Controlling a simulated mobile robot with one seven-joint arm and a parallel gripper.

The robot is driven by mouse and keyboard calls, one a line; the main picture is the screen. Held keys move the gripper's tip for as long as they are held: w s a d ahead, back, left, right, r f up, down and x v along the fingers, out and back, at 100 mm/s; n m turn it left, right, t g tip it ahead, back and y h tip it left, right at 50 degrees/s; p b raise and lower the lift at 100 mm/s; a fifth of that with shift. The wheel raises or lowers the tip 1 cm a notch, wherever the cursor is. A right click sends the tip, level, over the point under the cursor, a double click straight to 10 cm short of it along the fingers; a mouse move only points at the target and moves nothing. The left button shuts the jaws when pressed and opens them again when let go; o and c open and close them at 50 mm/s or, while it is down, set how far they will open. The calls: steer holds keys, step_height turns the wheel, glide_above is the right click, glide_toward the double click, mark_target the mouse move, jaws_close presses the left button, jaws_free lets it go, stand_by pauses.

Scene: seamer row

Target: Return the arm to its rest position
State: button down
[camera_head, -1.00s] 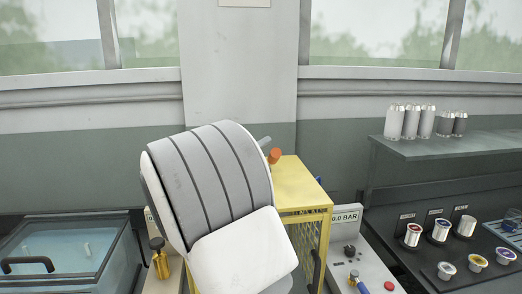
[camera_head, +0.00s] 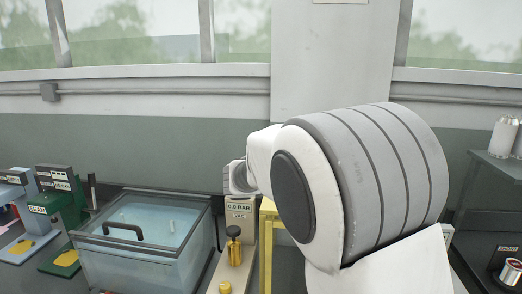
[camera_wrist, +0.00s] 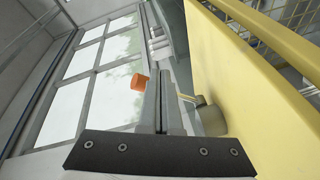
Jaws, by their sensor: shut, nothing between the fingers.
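My gripper (camera_wrist: 164,85) shows in the wrist view with its two grey fingers together and nothing between them. A yellow panel (camera_wrist: 235,85) stands close on the right of the fingers, and an orange knob (camera_wrist: 138,82) shows just left of them. I cannot tell whether anything touches. In the head view my white and grey arm is bent and fills the middle right. Its bulk hides most of the yellow guard frame (camera_head: 267,245), and the fingers cannot be made out there.
A water tank (camera_head: 145,230) with a clear lid stands left of my arm. A gauge box (camera_head: 240,212) and a brass valve (camera_head: 233,246) are between them. Green (camera_head: 62,205) and blue bench devices stand far left. A shelf (camera_head: 497,165) with cans is at the right edge.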

steer(key=s+d+f+n+g+y, duration=0.1)
steer(key=s+d+f+y, duration=0.2)
steer(key=s, duration=0.4)
steer(key=s+f+g+y, duration=0.1)
steer(key=s+f+y, duration=0.2)
steer(key=s+y, duration=0.3)
steer(key=s+a+f+n+t+y+p, duration=0.1)
steer(key=s+a+f+n+t+y, duration=0.1)
steer(key=s+a+t+y, duration=0.3)
steer(key=shift+s+a+f+y, duration=0.3)
steer(key=shift+s+a+y, duration=1.2)
steer(key=shift+s+a, duration=1.15)
steer(key=shift+d, duration=0.15)
